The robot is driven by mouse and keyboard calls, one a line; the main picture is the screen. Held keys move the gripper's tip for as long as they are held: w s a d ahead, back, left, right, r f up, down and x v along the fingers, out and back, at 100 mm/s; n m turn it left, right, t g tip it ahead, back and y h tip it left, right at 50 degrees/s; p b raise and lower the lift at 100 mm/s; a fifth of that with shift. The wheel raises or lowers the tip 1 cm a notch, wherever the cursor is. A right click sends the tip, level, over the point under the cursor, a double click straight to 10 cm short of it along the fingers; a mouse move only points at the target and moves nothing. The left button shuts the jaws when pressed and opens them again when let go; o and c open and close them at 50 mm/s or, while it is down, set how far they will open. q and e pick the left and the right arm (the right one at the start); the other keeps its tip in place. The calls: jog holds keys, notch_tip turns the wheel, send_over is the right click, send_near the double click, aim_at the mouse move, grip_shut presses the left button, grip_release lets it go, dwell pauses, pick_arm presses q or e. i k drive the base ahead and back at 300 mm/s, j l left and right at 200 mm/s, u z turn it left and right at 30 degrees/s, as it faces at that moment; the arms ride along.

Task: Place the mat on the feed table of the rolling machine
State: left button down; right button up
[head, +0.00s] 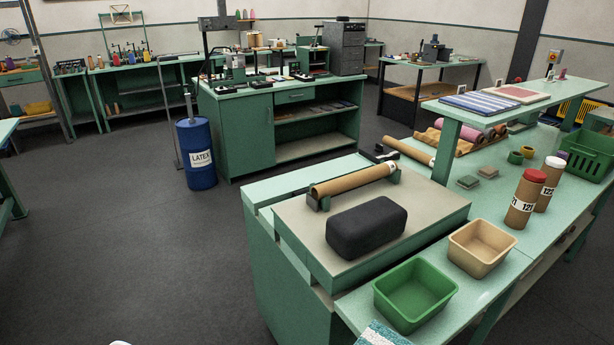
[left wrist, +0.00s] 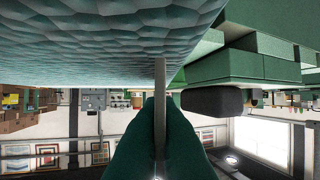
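A teal and white patterned mat (head: 380,335) shows at the bottom edge of the head view, mostly cut off. A teal dimpled surface that looks like the mat (left wrist: 90,45) fills the upper left of the left wrist view, very close. My left gripper (left wrist: 160,105) has its two dark teal fingers closed around a thin grey strip that meets this surface and looks like the mat's edge. The green machine with a beige top (head: 300,225), apparently the rolling machine, carries a cardboard tube (head: 352,180) in a cradle. My right gripper is out of view.
A black rounded block (head: 367,227) stands on the beige top and also shows in the left wrist view (left wrist: 212,101). A green bin (head: 415,293) and a tan bin (head: 480,247) stand beside it on the counter. Labelled tubes (head: 525,198) stand farther right.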

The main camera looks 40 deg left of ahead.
aim_at(317, 179)
jog(key=j+z, duration=0.15)
jog(key=j, duration=0.85)
jog(key=j+z, duration=0.15)
jog(key=j, duration=0.85)
jog(key=k+j+z, duration=0.15)
jog(key=j, duration=1.8)
jog(key=i+l, duration=0.3)
jog(key=i, duration=0.15)
jog(key=i+l, duration=0.3)
jog(key=i, duration=0.15)
